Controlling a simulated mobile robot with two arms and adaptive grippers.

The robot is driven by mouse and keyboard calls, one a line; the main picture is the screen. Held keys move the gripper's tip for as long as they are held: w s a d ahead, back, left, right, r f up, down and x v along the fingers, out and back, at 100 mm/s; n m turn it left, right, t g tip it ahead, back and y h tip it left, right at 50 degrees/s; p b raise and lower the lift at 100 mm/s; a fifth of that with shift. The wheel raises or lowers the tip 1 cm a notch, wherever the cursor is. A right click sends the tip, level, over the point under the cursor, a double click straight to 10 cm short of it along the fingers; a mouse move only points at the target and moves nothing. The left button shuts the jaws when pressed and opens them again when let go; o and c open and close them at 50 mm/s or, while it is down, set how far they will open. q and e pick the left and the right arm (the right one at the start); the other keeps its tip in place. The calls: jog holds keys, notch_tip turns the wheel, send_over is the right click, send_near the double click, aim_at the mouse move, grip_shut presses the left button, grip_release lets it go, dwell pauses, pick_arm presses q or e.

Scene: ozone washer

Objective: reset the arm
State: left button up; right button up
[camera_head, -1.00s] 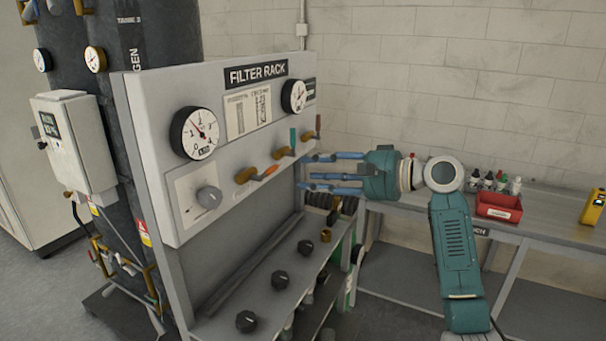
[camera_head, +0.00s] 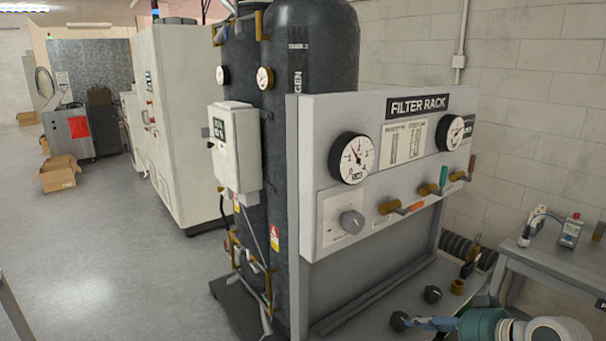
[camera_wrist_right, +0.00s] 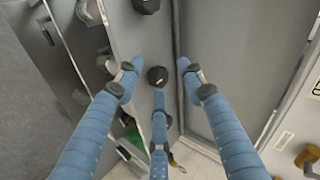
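My right arm's teal wrist shows at the bottom right of the head view, low in front of the filter rack (camera_head: 330,150). My right gripper (camera_head: 425,323) has blue fingers pointing left beside the black knobs of the rack's lower shelf. In the right wrist view, my right gripper (camera_wrist_right: 158,78) has three blue fingers spread apart with nothing between them. A black knob (camera_wrist_right: 157,76) shows beyond the fingertips; I cannot tell how far away it is. My left gripper is not in view.
Dark gas tanks (camera_head: 310,60) and a white control box (camera_head: 235,150) stand left of the rack. A grey workbench (camera_head: 560,262) stands at the right. A cardboard box (camera_head: 57,175) lies on the far floor. The floor at left is open.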

jog(key=s+a+f+n+g+h, duration=0.1)
jog(key=s+a+f+n, duration=0.1)
jog(key=s+f, duration=0.5)
jog(key=s+a+f+n+g+h, duration=0.2)
jog(key=s+a+f, duration=0.1)
jog(key=s+f, duration=0.35)
jog(key=s+a+f+n+g+h, duration=0.1)
jog(key=s+f+n, duration=0.1)
jog(key=s, duration=0.7)
jog(key=s+a+f+n+g+h, duration=0.1)
jog(key=s+f+n, duration=0.15)
jog(key=s, duration=0.55)
notch_tip(320, 180, down, 36)
jog(key=s+g+b, duration=0.1)
jog(key=s+b, duration=0.2)
jog(key=b, duration=0.6)
jog(key=s+d+f+b, duration=0.1)
jog(key=s+f+b, duration=0.1)
jog(key=s+f, duration=0.6)
jog(key=s+d+f+g+b, duration=0.1)
jog(key=s+d+f+b, duration=0.1)
jog(key=s+f, duration=0.6)
notch_tip(320, 180, down, 5)
jog(key=shift+s+d+r+n+g+h+b, duration=0.2)
jog(key=shift+d+n+g+h+b, duration=0.15)
jog(key=shift+b, duration=0.45)
jog(key=shift+a, duration=0.1)
